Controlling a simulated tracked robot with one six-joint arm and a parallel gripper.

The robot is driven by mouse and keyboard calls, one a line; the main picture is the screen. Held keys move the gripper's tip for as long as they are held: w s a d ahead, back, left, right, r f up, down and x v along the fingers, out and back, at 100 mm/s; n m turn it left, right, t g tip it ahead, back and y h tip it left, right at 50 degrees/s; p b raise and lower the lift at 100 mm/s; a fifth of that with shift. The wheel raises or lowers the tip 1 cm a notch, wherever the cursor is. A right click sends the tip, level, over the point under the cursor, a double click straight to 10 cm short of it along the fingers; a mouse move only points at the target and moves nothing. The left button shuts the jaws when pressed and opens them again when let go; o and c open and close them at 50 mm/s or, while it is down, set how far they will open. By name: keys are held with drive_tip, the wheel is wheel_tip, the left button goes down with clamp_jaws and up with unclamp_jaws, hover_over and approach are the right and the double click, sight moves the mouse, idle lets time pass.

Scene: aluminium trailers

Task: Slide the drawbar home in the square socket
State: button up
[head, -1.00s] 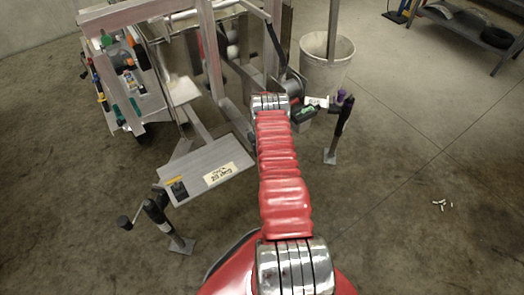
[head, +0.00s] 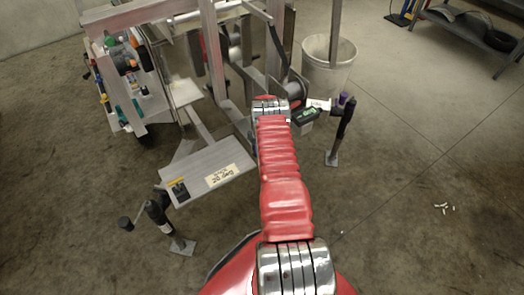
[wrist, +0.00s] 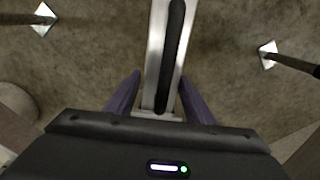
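A straight aluminium bar with a black strip along its top (wrist: 171,50), which I take to be the drawbar, runs down the middle of the wrist view to my gripper. My gripper (wrist: 160,76) has one purple finger on each side of the bar. A narrow gap shows at the left finger, and the right finger looks close to the bar; I cannot tell if it touches. The bar is hidden there behind my arm. I cannot make out the square socket.
The aluminium trailer frame (head: 213,60) rises ahead. A flat plate with a label (head: 205,170) is left of my arm. Dark stands with flat feet are at left (head: 160,220) and right (head: 345,120). A bucket (head: 325,70) stands behind. Floor at right is mostly clear.

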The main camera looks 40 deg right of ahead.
drive_tip(key=shift+o, duration=1.4)
drive_tip(key=shift+s+a+f, duration=0.1)
drive_tip(key=shift+s+f, duration=0.05)
drive_tip(key=shift+f, duration=0.05)
drive_tip(key=shift+r, duration=3.8)
